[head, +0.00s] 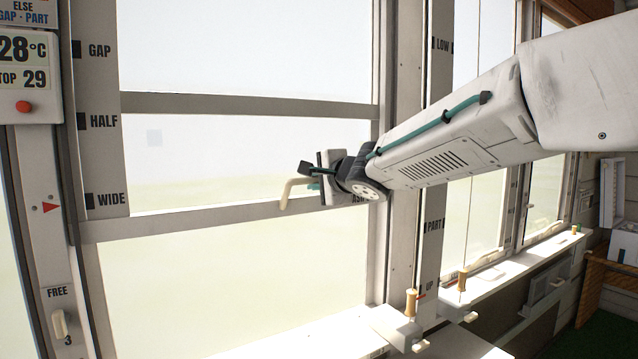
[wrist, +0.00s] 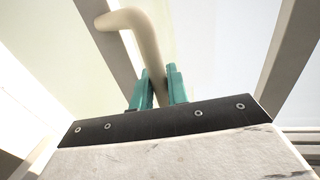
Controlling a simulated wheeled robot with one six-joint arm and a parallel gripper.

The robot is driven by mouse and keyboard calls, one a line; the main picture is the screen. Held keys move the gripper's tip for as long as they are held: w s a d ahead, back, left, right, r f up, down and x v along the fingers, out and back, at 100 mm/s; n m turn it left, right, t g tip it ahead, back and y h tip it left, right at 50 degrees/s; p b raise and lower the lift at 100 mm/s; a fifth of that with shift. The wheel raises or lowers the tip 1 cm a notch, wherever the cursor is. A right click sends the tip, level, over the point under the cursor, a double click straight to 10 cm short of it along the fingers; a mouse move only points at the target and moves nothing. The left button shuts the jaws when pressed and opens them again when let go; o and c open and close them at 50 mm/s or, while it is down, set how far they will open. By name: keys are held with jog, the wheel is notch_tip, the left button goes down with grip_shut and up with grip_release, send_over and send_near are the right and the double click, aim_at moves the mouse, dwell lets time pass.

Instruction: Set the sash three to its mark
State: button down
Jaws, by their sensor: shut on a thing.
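Sash three shows in the head view as a large pane with a pale rail (head: 190,220) across it. A cream bent handle (head: 294,190) sticks out at that rail; it also shows in the wrist view (wrist: 135,22). My gripper (head: 314,182) is at the handle, and in the wrist view its teal fingers (wrist: 158,88) are shut around the handle's shaft. A mark strip (head: 100,160) on the left reads GAP, HALF and WIDE downward. The rail's left end lies a little below the WIDE mark. My gripper's body hides part of the rail's right end.
A display (head: 25,75) at upper left reads 28°C and TOP 29, under a partly cut sign reading ELSE, GAP - PART. A latch (head: 59,323) labelled FREE, with a 3, is at lower left. Wooden pegs (head: 411,302) stand along the sill, right of my gripper.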

jog(key=c, duration=1.5)
grip_release()
jog(key=shift+a, duration=0.1)
jog(key=shift+o, duration=0.2)
jog(key=v, duration=0.8)
jog(key=shift+w, duration=0.1)
